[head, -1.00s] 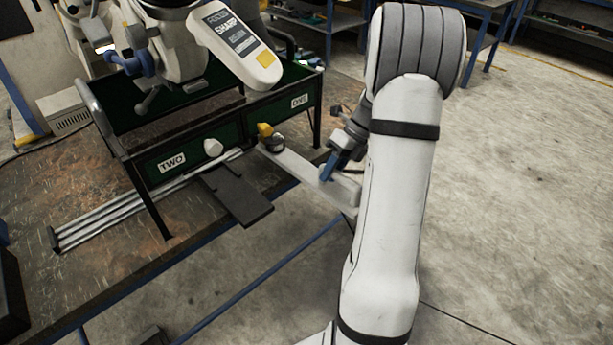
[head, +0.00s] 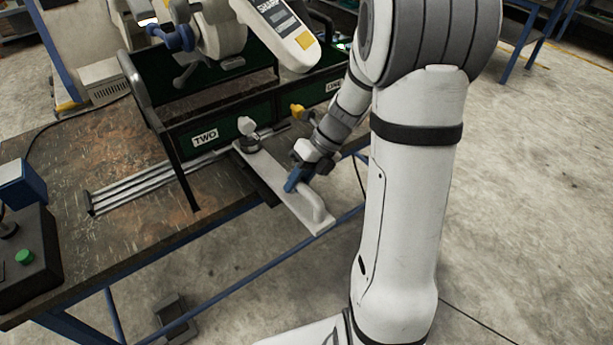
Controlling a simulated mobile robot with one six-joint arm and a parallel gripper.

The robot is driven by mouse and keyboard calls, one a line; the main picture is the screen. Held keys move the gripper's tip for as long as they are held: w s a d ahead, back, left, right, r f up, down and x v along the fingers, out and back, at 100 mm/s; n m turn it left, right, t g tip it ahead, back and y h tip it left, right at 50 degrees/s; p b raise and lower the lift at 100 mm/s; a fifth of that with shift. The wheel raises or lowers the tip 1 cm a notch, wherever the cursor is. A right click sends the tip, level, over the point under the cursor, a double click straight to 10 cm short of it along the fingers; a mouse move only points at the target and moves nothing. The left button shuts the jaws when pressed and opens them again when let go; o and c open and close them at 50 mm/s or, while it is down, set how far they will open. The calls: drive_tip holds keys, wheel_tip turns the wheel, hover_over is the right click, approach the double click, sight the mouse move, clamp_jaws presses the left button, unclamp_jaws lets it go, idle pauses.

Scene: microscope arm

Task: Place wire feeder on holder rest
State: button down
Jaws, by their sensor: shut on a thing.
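The wire feeder, which I take to be the long pale bar (head: 277,188) with a raised handle and a dark round part at its far end, lies across the bench's front edge. My gripper (head: 292,184), with blue fingers, is shut on it around its middle. A dark flat plate (head: 264,190), probably the holder rest, shows under the bar's left side; the bar covers most of it. I cannot tell whether the bar touches the plate or hovers above it. The bar's near end sticks out past the bench edge.
A dark green cabinet with drawers labelled TWO (head: 205,138) and ONE stands behind, with a white knob (head: 246,125) and a yellow knob (head: 297,110). Metal rails (head: 150,188) run along the bench. A control box with a green button (head: 25,257) is at left.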

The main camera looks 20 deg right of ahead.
sight(293, 198)
wheel_tip(293, 198, down, 3)
drive_tip(key=shift+r, duration=0.1)
drive_tip(key=shift+f, duration=0.25)
drive_tip(key=c, duration=1.2)
unclamp_jaws()
drive_tip(key=shift+c, duration=0.2)
